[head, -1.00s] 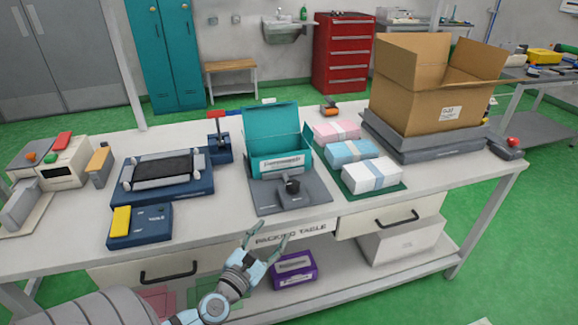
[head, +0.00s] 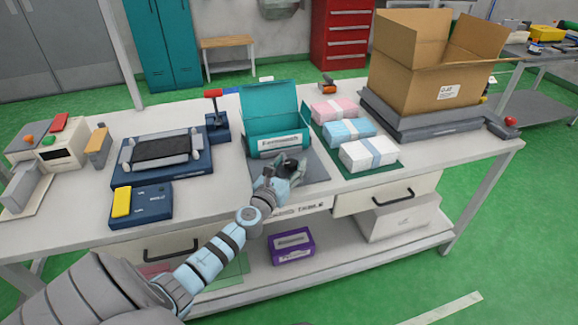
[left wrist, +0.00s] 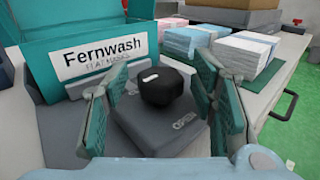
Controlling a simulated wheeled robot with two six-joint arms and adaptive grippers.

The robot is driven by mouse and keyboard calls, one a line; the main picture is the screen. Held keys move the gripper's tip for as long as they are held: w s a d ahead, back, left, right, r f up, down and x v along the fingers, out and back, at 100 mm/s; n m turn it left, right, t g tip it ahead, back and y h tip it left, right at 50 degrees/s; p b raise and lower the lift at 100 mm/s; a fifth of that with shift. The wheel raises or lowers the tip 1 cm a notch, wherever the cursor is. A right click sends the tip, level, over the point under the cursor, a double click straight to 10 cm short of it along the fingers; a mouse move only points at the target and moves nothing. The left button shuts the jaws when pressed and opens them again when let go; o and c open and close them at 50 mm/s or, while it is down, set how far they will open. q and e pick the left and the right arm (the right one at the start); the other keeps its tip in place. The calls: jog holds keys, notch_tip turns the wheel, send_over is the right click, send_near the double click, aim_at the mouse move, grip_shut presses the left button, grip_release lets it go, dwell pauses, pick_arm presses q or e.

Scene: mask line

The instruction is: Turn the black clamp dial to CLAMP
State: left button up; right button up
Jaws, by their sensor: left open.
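The black clamp dial (left wrist: 162,87) is a round knob with a white mark on top, on a grey block (left wrist: 172,137) with OPEN lettered on it. In the head view the dial (head: 291,165) is partly hidden by my left gripper (head: 283,170). In the left wrist view my left gripper (left wrist: 160,100) is open, with its teal fingers on either side of the dial and apparent gaps to it. A teal Fernwash carton (left wrist: 100,62) stands open behind the dial; the head view shows the carton too (head: 272,125). My right gripper is out of view.
Pink, blue and white packs (head: 368,155) lie on a green mat to the right. A large cardboard box (head: 420,75) stands at the back right. A blue device with a yellow button (head: 140,203) and a blue tray station (head: 160,160) are on the left.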

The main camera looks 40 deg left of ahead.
pick_arm(q)
jog(key=c, duration=1.1)
